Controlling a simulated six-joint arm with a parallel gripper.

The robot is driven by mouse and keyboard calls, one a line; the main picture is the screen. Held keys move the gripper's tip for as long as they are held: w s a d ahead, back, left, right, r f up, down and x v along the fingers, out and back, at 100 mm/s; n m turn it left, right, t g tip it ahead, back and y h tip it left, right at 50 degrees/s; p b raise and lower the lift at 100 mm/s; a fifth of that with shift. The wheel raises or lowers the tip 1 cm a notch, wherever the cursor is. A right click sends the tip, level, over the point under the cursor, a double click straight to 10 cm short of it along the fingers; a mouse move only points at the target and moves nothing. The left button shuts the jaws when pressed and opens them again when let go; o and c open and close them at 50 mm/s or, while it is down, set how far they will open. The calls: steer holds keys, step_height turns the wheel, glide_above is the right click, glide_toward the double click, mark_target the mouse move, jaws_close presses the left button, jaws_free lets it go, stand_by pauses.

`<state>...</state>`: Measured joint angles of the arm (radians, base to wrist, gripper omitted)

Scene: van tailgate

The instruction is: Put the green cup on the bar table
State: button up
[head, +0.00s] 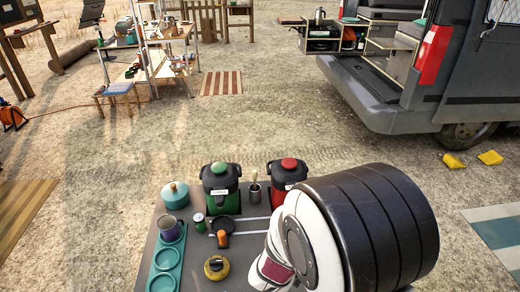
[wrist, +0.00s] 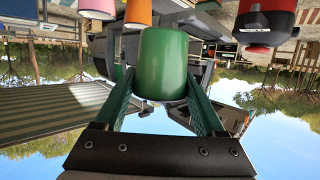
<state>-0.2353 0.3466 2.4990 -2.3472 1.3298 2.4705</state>
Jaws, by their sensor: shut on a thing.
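The green cup (wrist: 163,62) is between the two green fingers of my gripper (wrist: 160,85) in the wrist view, and the gripper is shut on it. The wrist picture is upside down. In the head view my arm covers the gripper, and I cannot see the held cup there. A grey table (head: 147,243) stands at the front with pots and cups on it. Another table (head: 150,41) with many small items stands at the back left. I cannot tell for certain which one is the bar table.
A van (head: 440,75) stands right. Open gravel lies between.

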steer(key=s+d+f+m+g+h, duration=0.1)
steer(key=s+d+f, duration=0.25)
steer(key=f, duration=0.25)
steer(key=w+a+f, duration=0.2)
steer(key=a, duration=0.1)
steer(key=w+a+f, duration=0.2)
steer(key=a+f, duration=0.1)
steer(key=w+a+f, duration=0.2)
steer(key=a, duration=0.1)
steer(key=shift+w+a+f, duration=0.2)
steer(key=shift+w+f, duration=0.05)
steer(key=shift+f, duration=0.05)
steer(key=shift+a+f, duration=0.1)
steer(key=shift+f, duration=1.85)
